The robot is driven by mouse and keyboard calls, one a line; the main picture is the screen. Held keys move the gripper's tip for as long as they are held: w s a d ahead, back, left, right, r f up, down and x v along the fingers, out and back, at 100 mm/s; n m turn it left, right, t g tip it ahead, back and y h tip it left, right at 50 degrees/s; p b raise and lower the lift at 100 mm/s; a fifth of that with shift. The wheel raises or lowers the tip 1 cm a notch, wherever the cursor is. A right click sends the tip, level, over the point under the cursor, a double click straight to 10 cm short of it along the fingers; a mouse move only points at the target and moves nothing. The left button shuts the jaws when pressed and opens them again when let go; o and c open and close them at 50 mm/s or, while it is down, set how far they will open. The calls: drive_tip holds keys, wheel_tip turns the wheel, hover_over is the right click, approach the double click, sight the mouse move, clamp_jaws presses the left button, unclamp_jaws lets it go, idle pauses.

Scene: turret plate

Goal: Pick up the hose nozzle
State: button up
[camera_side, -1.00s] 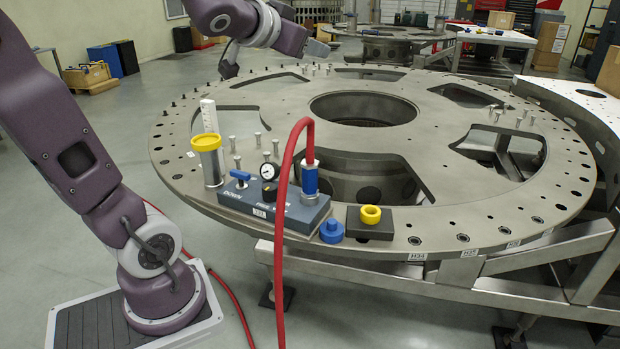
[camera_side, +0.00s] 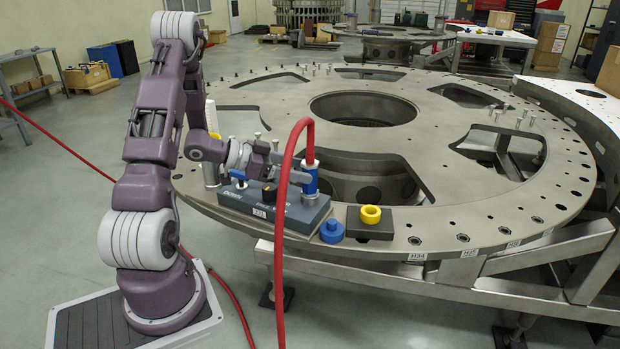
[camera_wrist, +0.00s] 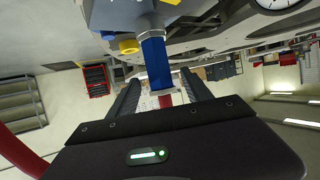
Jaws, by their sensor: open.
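The hose nozzle (camera_side: 310,183) is a blue cylinder with a metal collar, standing upright on the right end of the grey-blue control block (camera_side: 262,208). A red hose (camera_side: 284,225) loops up from its top and down past the block's front. My gripper (camera_side: 303,172) reaches in from the left at the nozzle's height, its fingers open. In the wrist view, the blue nozzle (camera_wrist: 154,62) appears between the two open fingers (camera_wrist: 160,82). Whether either finger touches it I cannot tell. The hose partly hides the gripper in the side view.
A blue knob (camera_side: 332,232) and a dark block with a yellow ring (camera_side: 370,215) stand right of the control block. A white scale and a metal cylinder (camera_side: 211,170) stand to the left. The large turret plate (camera_side: 480,215) is mostly bare on the right.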

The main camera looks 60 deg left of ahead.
drive_tip(key=x, duration=0.7)
clamp_jaws()
